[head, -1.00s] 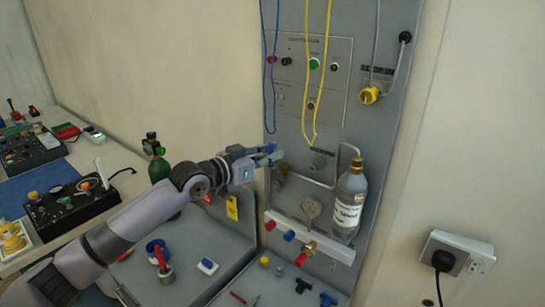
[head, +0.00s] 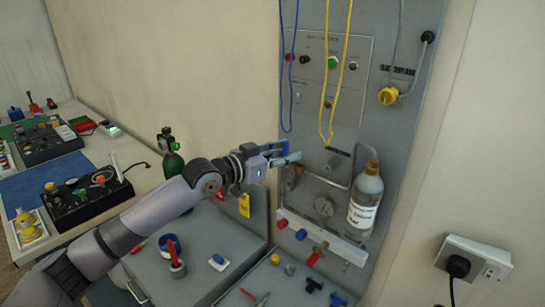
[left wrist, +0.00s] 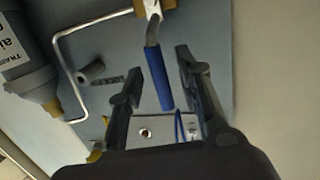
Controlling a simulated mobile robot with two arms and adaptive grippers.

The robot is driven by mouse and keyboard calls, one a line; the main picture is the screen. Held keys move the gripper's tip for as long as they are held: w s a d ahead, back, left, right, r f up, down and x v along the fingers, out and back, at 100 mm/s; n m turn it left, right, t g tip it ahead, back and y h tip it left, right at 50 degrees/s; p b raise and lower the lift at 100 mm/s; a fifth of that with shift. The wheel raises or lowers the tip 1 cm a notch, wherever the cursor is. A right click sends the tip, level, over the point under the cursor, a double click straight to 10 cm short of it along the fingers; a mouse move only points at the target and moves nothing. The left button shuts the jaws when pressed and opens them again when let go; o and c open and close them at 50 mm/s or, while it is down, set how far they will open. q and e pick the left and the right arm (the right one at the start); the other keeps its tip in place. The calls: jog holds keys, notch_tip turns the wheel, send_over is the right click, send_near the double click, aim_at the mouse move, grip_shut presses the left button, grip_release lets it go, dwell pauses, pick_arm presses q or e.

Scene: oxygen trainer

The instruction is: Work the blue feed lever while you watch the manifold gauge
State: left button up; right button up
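The blue feed lever (left wrist: 158,78) hangs from a brass valve (left wrist: 145,7) in the left wrist view. My left gripper (left wrist: 156,63) is open, one finger on each side of the lever, with gaps visible on both sides. In the head view my left gripper (head: 292,156) is at the panel's left edge, largely covering the lever and partly the valve. My right gripper is not in view.
A labelled bottle (head: 364,203) and bent pipe stand right of the gauge. A white manifold bar (head: 350,252) with blue and red knobs lies below. Blue and yellow cords (head: 345,70) hang above the gripper. A green cylinder (head: 172,163) stands behind my arm.

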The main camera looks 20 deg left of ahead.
pick_arm(q)
jog(key=v, duration=1.1)
jog(key=shift+s+a, duration=0.2)
jog(key=shift+a, duration=0.05)
dwell(1.0)
